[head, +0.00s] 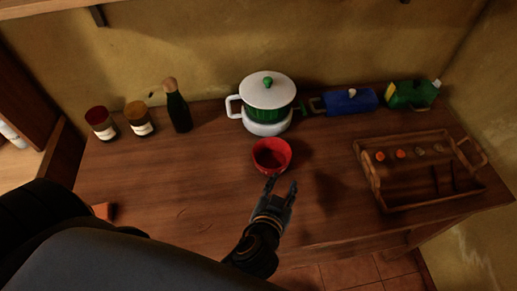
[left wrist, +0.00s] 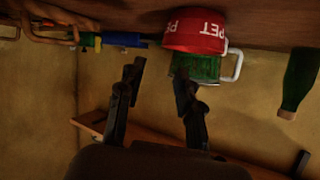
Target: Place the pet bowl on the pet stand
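The red pet bowl (head: 271,157) stands upright on the wooden counter, near its middle. In the left wrist view the bowl (left wrist: 194,32) appears upside down, with white "PET" lettering on its side. My left gripper (head: 282,186) is just in front of the bowl, on the near side. Its two fingers are spread with nothing between them, and they also show in the left wrist view (left wrist: 160,74). The bowl is beyond the fingertips, not between them. I cannot make out a pet stand for certain. My right gripper is not in view.
Behind the bowl stands a green and white pot (head: 267,104). A blue container (head: 350,102) and a green container (head: 412,94) are to its right, jars and a dark bottle (head: 178,110) to its left. A wooden tray (head: 372,181) is at right. The counter's left front is mostly clear.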

